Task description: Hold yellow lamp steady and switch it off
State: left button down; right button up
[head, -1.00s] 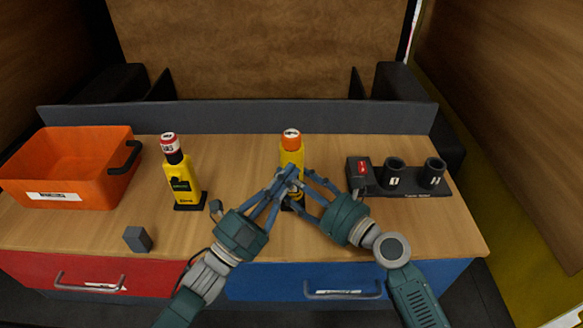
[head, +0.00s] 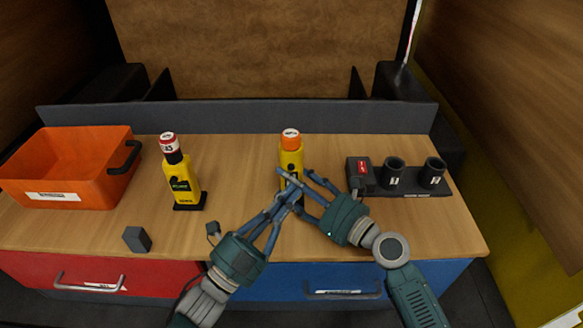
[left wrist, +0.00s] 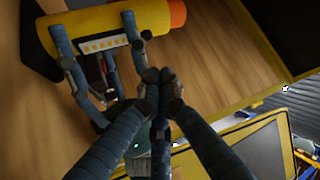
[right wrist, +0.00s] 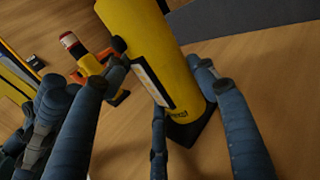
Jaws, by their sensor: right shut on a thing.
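The yellow lamp (head: 291,158), with an orange cap, stands upright at the middle of the wooden table. It shows large in the right wrist view (right wrist: 150,45) and lies sideways across the top of the left wrist view (left wrist: 115,22). My right gripper (head: 296,180) is shut on the lamp's body, fingers on both sides of it. My left gripper (head: 297,192) is just in front of the lamp in the head view. Its fingertips (left wrist: 158,82) are together and empty in the left wrist view, apart from the lamp. The fingers partly hide the lamp's lower body.
A yellow device with a red and white top (head: 183,183) stands left. An orange bin (head: 112,187) is at the far left. A black holder with two cups (head: 407,190) stands right.

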pick_arm(q)
jog(key=shift+s+r, duration=0.25)
jog(key=shift+s, duration=0.7)
pick_arm(e)
jog(key=o, duration=1.7)
jog(key=shift+d, duration=0.1)
